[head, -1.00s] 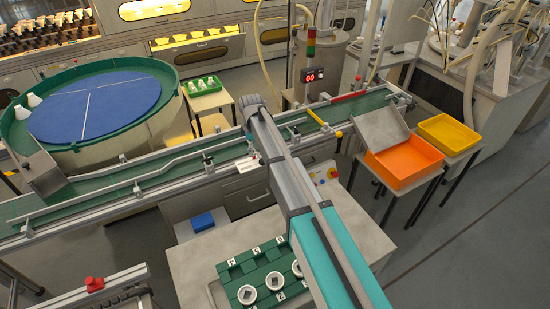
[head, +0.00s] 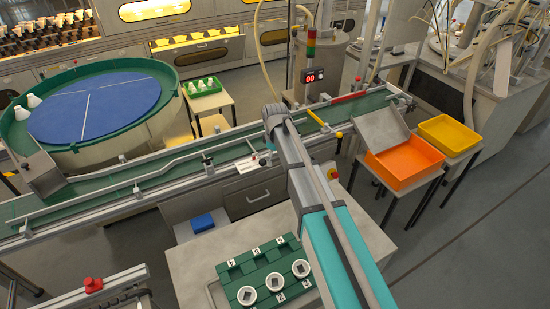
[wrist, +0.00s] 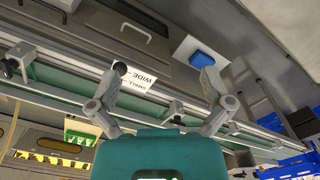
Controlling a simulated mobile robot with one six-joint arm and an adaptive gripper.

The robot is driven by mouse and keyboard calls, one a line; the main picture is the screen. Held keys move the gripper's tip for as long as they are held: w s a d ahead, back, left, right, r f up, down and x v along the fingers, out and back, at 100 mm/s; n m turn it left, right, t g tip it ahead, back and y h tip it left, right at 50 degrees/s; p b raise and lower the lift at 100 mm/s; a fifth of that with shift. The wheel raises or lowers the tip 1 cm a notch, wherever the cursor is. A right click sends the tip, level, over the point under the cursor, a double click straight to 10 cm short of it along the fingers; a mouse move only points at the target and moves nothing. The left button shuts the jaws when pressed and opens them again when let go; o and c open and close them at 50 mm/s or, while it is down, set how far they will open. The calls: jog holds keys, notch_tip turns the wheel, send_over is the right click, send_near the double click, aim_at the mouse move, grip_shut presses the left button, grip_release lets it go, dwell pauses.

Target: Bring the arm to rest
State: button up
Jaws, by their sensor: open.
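My arm reaches up from the bottom of the head view, with its wrist end (head: 278,118) in front of the green conveyor. In the wrist view my gripper (wrist: 161,68) is open, its two fingers spread wide with nothing between them. Its fingers are hidden in the head view. Behind the fingers, the wrist view shows a white label card (wrist: 138,80), the conveyor rail and a blue block (wrist: 205,59).
A green conveyor (head: 130,182) crosses the scene. Below it is a table (head: 186,262) with a green numbered fixture (head: 231,287) holding several round white pieces. An orange bin (head: 404,162) and a yellow bin (head: 448,134) stand right; a blue-topped round feeder (head: 90,103) stands left.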

jog(key=shift+s+d, duration=0.1)
dwell(0.3)
jog(key=s+d+m, duration=1.3)
jog(key=s+d, duration=0.8)
jog(key=d, duration=0.1)
jog(key=c, duration=0.6)
jog(key=shift+d, duration=0.25)
